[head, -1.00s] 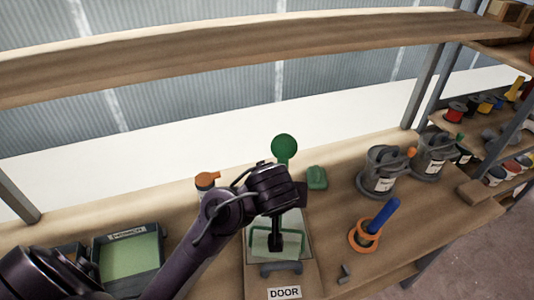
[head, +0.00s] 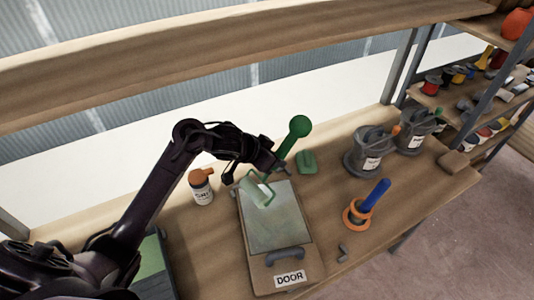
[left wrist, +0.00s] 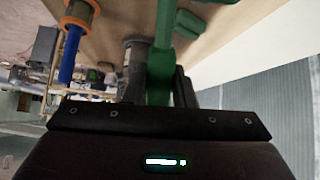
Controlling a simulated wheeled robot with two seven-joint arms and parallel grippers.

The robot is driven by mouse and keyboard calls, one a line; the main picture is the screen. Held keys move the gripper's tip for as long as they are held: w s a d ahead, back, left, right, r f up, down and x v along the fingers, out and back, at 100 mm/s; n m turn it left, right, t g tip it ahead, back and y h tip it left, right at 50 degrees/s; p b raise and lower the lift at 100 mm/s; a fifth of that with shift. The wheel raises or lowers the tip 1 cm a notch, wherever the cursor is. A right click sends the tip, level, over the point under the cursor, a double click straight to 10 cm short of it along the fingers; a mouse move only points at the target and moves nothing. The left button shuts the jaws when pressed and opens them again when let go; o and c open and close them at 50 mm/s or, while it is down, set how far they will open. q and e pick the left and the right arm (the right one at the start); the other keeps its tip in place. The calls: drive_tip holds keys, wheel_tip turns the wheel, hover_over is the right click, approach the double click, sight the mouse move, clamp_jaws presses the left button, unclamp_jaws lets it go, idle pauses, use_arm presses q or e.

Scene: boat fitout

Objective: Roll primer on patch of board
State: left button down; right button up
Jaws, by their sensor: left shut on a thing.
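A board labelled DOOR (head: 262,266) lies on the bench, with a pale grey-green patch (head: 277,230) covering most of its upper face. My left gripper (head: 280,168) is shut on the green handle of a paint roller (head: 299,128), whose round knob end points up and to the right. The roller's pale green sleeve (head: 256,190) is over the upper left part of the patch; I cannot tell whether it touches. The green handle (left wrist: 160,75) also shows in the left wrist view, between the fingers. My right gripper is not in view.
A white bottle with an orange cap (head: 201,188) stands left of the board. A green block (head: 306,162) lies behind it. To the right are a blue-handled tool in an orange ring (head: 358,214) and grey cans (head: 368,152). A green tray (head: 152,262) is partly hidden by my arm.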

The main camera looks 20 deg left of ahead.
use_arm(q)
drive_tip(key=shift+w+a+m+g+h+p, duration=0.1)
drive_tip(key=shift+a+m+g+h+p, duration=0.25)
drive_tip(key=shift+m+h, duration=0.35)
drive_tip(key=shift+a+m, duration=0.2)
drive_tip(key=shift+m, duration=0.4)
drive_tip(key=shift+s+a+r+m+g+h+p, duration=0.15)
drive_tip(key=shift+s+a+m+g+h+p, duration=0.1)
drive_tip(key=shift+m+g+h+p, duration=0.25)
drive_tip(key=shift+s+a+r+m+g+h, duration=0.2)
drive_tip(key=shift+s+m+g+h, duration=0.1)
drive_tip(key=shift+m+h, duration=0.15)
drive_tip(key=shift+s+d+f+b, duration=0.1)
drive_tip(key=shift+f+b, duration=0.5)
drive_tip(key=shift+b, duration=0.05)
wheel_tip(320, 180, down, 6)
drive_tip(key=b, duration=0.6)
drive_tip(key=shift+r, duration=0.1)
drive_tip(key=shift+s, duration=0.1)
